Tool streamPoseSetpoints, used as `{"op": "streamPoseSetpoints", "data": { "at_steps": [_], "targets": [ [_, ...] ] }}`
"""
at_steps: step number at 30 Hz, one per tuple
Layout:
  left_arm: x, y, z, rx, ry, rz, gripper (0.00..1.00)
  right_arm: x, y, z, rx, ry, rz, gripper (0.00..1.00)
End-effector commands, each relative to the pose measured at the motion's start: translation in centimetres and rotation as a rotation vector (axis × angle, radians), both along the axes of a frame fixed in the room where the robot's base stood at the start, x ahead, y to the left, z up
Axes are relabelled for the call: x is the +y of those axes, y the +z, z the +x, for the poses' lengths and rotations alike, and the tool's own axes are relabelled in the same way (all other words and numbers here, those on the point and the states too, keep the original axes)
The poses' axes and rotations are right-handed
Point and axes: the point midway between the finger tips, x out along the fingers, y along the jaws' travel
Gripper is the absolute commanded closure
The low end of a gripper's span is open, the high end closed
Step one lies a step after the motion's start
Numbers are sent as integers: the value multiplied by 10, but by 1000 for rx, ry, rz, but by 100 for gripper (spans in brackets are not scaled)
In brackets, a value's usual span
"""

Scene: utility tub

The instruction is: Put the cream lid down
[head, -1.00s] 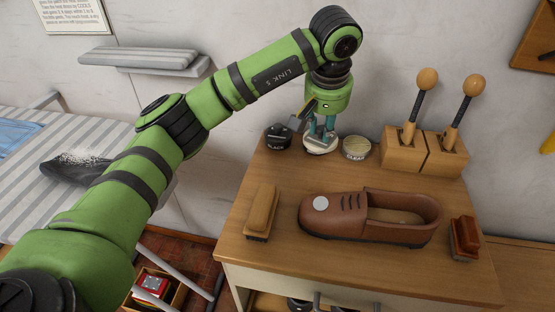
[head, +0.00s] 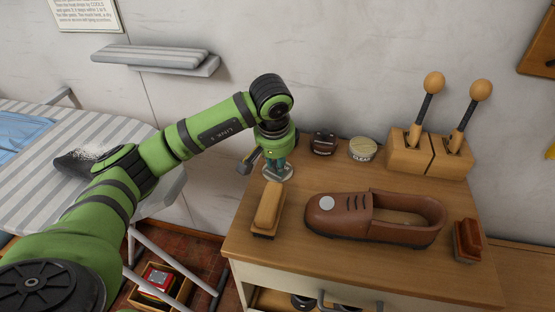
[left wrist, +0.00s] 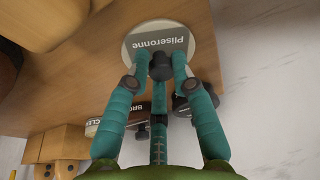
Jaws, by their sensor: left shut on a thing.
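The cream lid (head: 279,176) is a flat disc with a grey label reading "Pliseronne", clear in the left wrist view (left wrist: 178,30). My left gripper (head: 276,165) is shut on it from above. It holds the lid low over the back left of the wooden cabinet top (head: 240,225), behind the wooden brush (head: 268,207). I cannot tell whether the lid touches the top. In the left wrist view my left gripper (left wrist: 160,65) has its teal fingers on the lid, partly covering its near rim. My right gripper is not in view.
Another dark tin (left wrist: 196,104) shows in the left wrist view. A brown shoe (head: 345,219), a small red-brown brush (head: 467,239) and wooden blocks with knobbed posts (head: 425,154) occupy the right.

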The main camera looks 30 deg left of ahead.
Motion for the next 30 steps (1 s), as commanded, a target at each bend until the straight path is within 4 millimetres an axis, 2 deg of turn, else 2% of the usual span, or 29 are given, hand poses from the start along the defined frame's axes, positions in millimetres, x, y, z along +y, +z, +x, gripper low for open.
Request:
{"op": "streamPoseSetpoints", "data": {
  "at_steps": [10,11,12,24,26,30],
  "targets": [
    [0,-2,0,-1,0,-1,93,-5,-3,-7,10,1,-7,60],
    [0,-1,0,-1,1,-1,68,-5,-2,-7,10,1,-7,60],
    [0,-1,0,-1,1,-1,52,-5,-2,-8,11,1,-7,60],
    [0,1,0,-1,1,-1,52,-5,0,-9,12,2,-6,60],
    [-1,7,0,-3,0,-1,52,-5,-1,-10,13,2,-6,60],
    [-2,31,-6,-8,-1,-1,52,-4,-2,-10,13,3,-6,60]
  ]
}}
